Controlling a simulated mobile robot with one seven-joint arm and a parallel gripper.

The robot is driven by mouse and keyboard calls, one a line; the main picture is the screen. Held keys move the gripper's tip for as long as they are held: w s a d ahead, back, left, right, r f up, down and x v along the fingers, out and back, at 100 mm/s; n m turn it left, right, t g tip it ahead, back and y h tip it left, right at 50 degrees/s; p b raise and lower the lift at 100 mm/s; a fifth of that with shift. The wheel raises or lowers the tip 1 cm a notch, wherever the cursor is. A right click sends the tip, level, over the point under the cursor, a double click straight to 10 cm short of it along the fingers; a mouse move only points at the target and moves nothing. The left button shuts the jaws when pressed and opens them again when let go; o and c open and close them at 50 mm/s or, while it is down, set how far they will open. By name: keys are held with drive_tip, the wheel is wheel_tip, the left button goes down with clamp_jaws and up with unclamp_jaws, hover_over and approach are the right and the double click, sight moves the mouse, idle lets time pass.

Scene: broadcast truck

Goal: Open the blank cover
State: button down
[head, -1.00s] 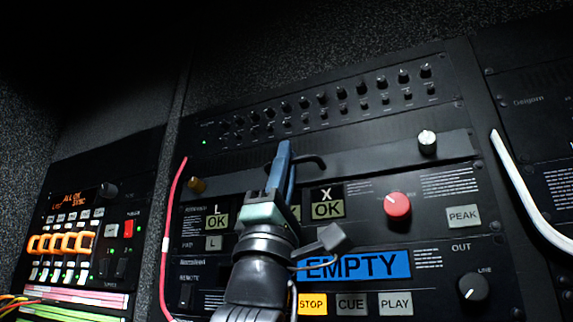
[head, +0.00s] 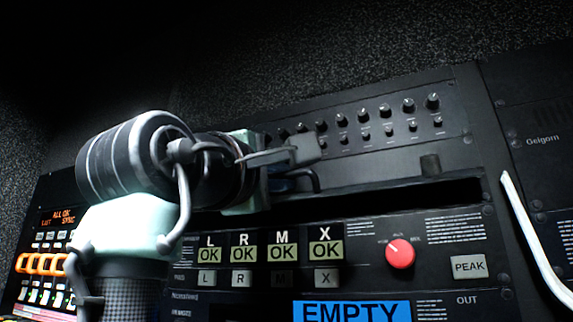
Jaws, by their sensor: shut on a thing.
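The blank cover (head: 385,176) is a long dark strip below the row of small knobs in the head view. It is swung up and outward, with a black gap showing beneath its lower edge. Its dark handle (head: 312,179) shows just right of my gripper. My gripper (head: 288,184) is at the cover's middle, shut on the handle. My wrist and arm hide the fingertips, most of the grip and the cover's left part. A thumbscrew (head: 430,164) stands on the cover's right part.
Above the cover is a row of small knobs (head: 408,105). Below are lit OK buttons (head: 325,249), a red knob (head: 400,253) and a blue EMPTY label (head: 350,311). A white cable (head: 530,225) hangs at the right. An orange-lit unit (head: 45,262) stands at the left.

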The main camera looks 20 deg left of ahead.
drive_tip(key=shift+w+r+g+p, duration=0.1)
drive_tip(key=shift+r+g+p, duration=0.2)
drive_tip(key=shift+g, duration=0.45)
drive_tip(key=shift+w+r+g+p, duration=0.1)
drive_tip(key=shift+r+g+p, duration=0.2)
drive_tip(key=shift+g, duration=0.45)
drive_tip(key=shift+f, duration=0.15)
drive_tip(key=c, duration=1.2)
unclamp_jaws()
drive_tip(key=shift+f, duration=0.1)
